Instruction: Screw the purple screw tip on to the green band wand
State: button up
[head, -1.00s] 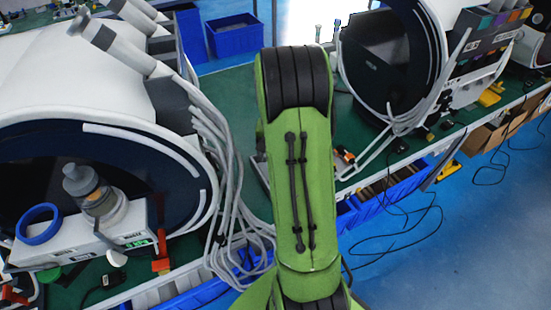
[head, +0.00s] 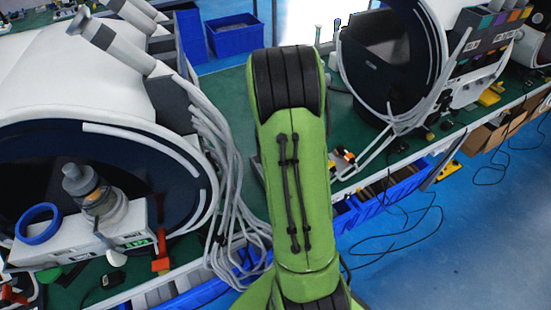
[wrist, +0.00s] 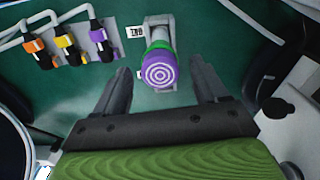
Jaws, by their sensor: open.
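The purple screw tip (wrist: 159,72), with white rings on its face, shows in the wrist view at the near end of the green band wand (wrist: 160,45). The wand lies in a grey holder on the green surface. I cannot tell whether the tip is threaded on or only lined up with it. My gripper (wrist: 163,78) is open, with one finger left and one right of the tip in the picture, both apart from it. My arm hides the gripper, tip and wand in the head view.
Orange (wrist: 37,48), yellow (wrist: 66,43) and purple-banded (wrist: 98,36) wands sit at the left in the wrist view. A white machine with hoses (head: 212,140) stands left in the head view, another machine (head: 385,65) at the right. Blue bins (head: 385,198) line the bench edge.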

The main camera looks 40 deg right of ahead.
jog(key=shift+r+p, duration=1.65)
jog(key=shift+r, duration=0.4)
jog(key=shift+f, duration=0.1)
